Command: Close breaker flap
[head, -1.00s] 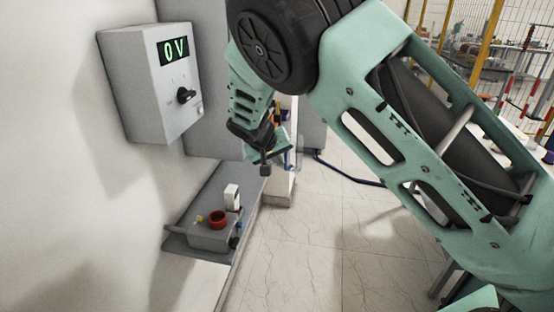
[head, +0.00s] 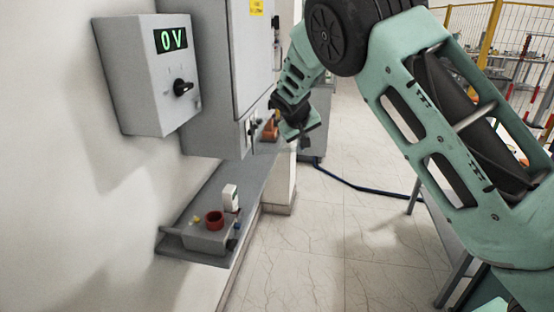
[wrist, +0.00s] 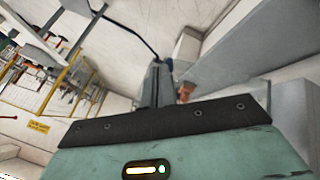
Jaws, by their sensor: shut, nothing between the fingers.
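A grey wall cabinet (head: 195,70) stands left of my arm in the head view. A flat door-like panel (head: 253,55) with a yellow label is on its right-hand face, and a small dark switch or latch (head: 252,128) shows below it. I cannot tell which part is the breaker flap or whether it is fully shut. My gripper (head: 303,138) is right of the cabinet's lower end, seemingly apart from it. It is shut and empty.
A box with a green "0 V" display and black knob (head: 160,75) is on the left wall. A grey unit with a red ring (head: 213,222) sits on the low ledge. A dark cable (head: 365,188) crosses the floor. The tiled floor (head: 310,240) in front is open.

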